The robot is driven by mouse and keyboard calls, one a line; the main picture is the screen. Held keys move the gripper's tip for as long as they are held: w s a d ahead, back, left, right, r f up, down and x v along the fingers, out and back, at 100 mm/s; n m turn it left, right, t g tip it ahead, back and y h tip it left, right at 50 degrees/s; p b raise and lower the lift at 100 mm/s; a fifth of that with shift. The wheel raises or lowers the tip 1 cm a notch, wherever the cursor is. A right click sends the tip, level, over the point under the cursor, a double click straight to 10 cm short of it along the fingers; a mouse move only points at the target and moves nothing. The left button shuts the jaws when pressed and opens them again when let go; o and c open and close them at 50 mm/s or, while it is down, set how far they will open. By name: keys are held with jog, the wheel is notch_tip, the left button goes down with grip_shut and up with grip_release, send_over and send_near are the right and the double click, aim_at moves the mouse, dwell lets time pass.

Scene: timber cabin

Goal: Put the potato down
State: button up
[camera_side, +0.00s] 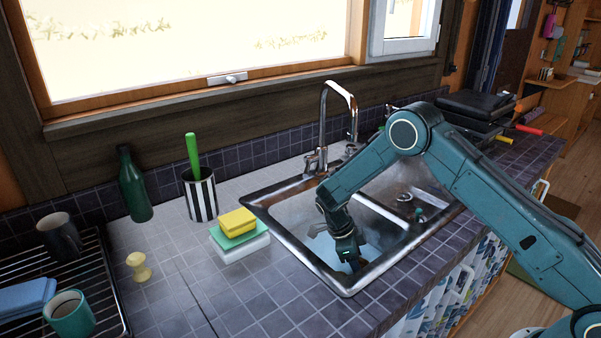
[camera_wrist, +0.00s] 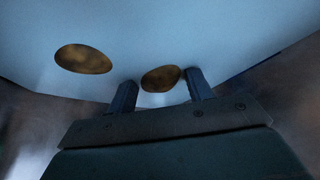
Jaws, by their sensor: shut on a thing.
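My gripper (camera_side: 352,262) is lowered into the left basin of the sink (camera_side: 292,240). In the wrist view, its two fingers are shut on a brown oval potato (camera_wrist: 161,79). A second brown potato (camera_wrist: 83,58) shows apart from the gripper, to the left, against a pale blue surface (camera_wrist: 170,35). I cannot tell whether the held potato touches that surface. In the side view, my gripper and the sink wall hide most of what is low in the basin.
The chrome tap (camera_side: 323,120) rises behind the basin. A yellow sponge (camera_side: 236,221) lies on a stack left of the sink. A striped cup (camera_side: 200,197), a green bottle (camera_side: 135,185) and a dish rack (camera_side: 98,265) stand farther left. Tiled counter (camera_side: 215,285) is clear in front.

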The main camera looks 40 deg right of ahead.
jog(key=shift+f, duration=0.15)
jog(key=o, duration=1)
jog(key=shift+r, duration=0.2)
jog(key=v, duration=1.2)
